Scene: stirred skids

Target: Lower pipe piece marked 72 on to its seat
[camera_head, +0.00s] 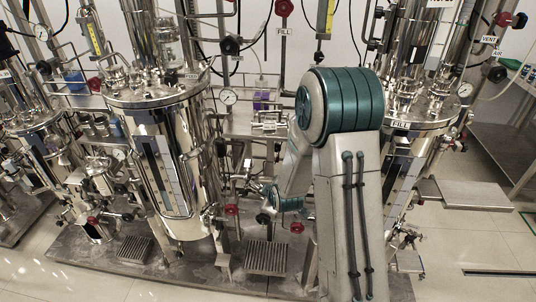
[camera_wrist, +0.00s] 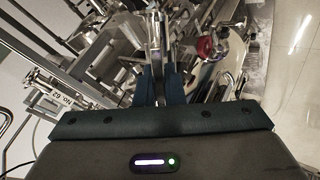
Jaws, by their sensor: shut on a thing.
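My gripper (camera_wrist: 163,80) shows in the wrist view, its two dark fingers close together around a narrow, shiny metal piece (camera_wrist: 157,38). This looks like the pipe piece, seen nearly edge-on, and no 72 mark can be read on it. Its far end and any seat below it cannot be told apart from the metalwork behind. In the head view my gripper (camera_head: 270,198) is small, low between the middle and right vessels and beside pipework. My own arm covers part of that area, and the held piece is not clear there.
A steel vessel (camera_head: 165,150) stands left of my gripper and another (camera_head: 408,170) stands behind my arm. A red knob (camera_wrist: 206,47) lies right of the fingers in the wrist view. A floor grating (camera_head: 267,257) is below.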

